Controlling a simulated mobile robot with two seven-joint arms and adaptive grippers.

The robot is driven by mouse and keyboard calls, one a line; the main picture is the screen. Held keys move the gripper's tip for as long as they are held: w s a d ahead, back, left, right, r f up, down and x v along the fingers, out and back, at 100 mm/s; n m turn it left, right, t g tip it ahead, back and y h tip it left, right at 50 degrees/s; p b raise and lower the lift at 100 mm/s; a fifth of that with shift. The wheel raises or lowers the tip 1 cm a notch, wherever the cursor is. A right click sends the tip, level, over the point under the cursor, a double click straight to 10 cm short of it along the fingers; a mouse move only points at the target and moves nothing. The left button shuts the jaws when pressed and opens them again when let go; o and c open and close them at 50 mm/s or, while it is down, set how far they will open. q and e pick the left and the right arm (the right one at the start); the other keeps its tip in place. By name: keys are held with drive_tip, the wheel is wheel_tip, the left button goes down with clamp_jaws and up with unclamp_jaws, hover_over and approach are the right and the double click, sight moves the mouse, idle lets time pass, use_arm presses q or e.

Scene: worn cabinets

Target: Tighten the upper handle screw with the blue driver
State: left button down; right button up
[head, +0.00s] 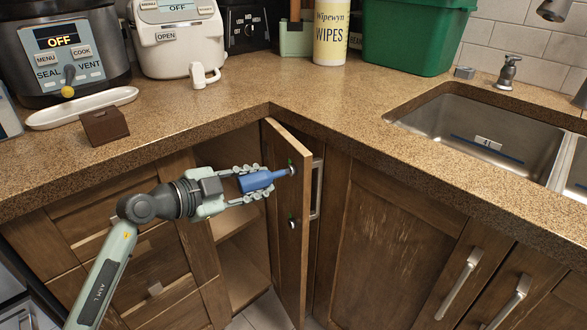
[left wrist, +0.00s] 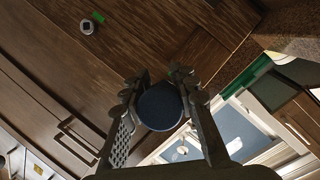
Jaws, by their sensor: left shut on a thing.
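The blue driver (head: 257,181) is held nearly level by my left gripper (head: 266,182), whose fingers are shut around its handle. Its shaft points right, and its tip is at the upper handle screw (head: 292,171) on the inner face of the open cabinet door (head: 291,255). I cannot tell whether the tip is seated in the screw. A lower screw (head: 292,224) is below, with a green mark beside it. In the left wrist view, the driver's round dark blue end (left wrist: 160,107) sits between the fingers, hiding its tip. My right gripper is not in view.
The door handle (head: 317,188) is on the door's outer face. The granite counter edge (head: 190,141) runs above my left arm. The open cabinet (head: 240,262) looks empty. A brown box (head: 104,126), white tray (head: 82,108) and sink (head: 490,120) are on the counter.

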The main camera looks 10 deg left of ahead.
use_arm(q)
drive_tip(key=shift+s+a, duration=0.8)
drive_tip(key=shift+a, duration=0.3)
drive_tip(key=shift+s+a, duration=0.6)
drive_tip(key=shift+a, duration=0.2)
drive_tip(key=shift+s+a, duration=0.6)
drive_tip(key=shift+a, duration=0.2)
drive_tip(key=shift+s+d+f+n+g+h, duration=0.15)
drive_tip(key=shift+n+g, duration=0.2)
drive_tip(key=shift+n, duration=0.2)
drive_tip(key=shift+a+r+n+g+h, duration=0.15)
drive_tip(key=shift+n+g, duration=0.2)
drive_tip(key=shift+n, duration=0.2)
drive_tip(key=shift+f, duration=0.1)
drive_tip(key=s+a, duration=0.6)
drive_tip(key=a, duration=0.2)
